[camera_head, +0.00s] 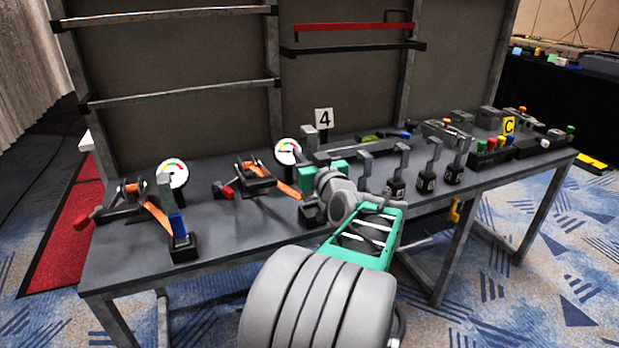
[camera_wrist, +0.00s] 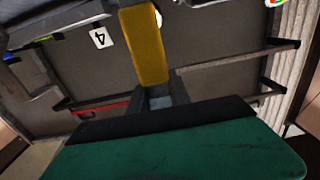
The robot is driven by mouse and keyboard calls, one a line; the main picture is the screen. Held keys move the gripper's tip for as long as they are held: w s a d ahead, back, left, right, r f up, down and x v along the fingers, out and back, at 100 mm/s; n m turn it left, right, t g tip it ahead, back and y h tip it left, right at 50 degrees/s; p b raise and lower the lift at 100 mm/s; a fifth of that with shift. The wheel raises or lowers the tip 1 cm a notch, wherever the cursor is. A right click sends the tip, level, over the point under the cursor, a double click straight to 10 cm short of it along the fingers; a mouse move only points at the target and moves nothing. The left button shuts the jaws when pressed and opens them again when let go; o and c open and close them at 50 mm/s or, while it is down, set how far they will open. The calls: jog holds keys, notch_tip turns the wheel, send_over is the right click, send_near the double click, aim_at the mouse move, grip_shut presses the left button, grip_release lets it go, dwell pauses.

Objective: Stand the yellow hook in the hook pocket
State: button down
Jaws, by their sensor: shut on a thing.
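The yellow hook (camera_wrist: 145,48) shows in the wrist view as a long, flat yellow bar rising from between the grey fingertips of my gripper (camera_wrist: 158,96). My gripper is shut on it. In the head view my gripper (camera_head: 310,177) is over the front middle of the table, and its wrist hides most of the fingers and the hook. Several black blocks with grey uprights (camera_head: 396,187) stand on the table to its right. I cannot tell which of them, if any, is the hook pocket. A black block (camera_head: 310,214) sits partly hidden just below my gripper.
Gauges (camera_head: 172,173) and orange-strap winches (camera_head: 130,197) stand at the left of the grey table (camera_head: 225,240). A block with a blue piece (camera_head: 181,245) is near the left front edge. A number 4 sign (camera_head: 324,119) stands behind. Coloured buttons (camera_head: 492,146) are at the right.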

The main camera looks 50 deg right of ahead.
notch_tip(320, 180, down, 7)
jog(key=d+b, duration=0.1)
jog(key=d, duration=0.1)
jog(key=shift+w+d, duration=0.4)
jog(key=shift+w, duration=0.05)
jog(key=c, duration=1.2)
grip_release()
jog(key=shift+r, duration=0.1)
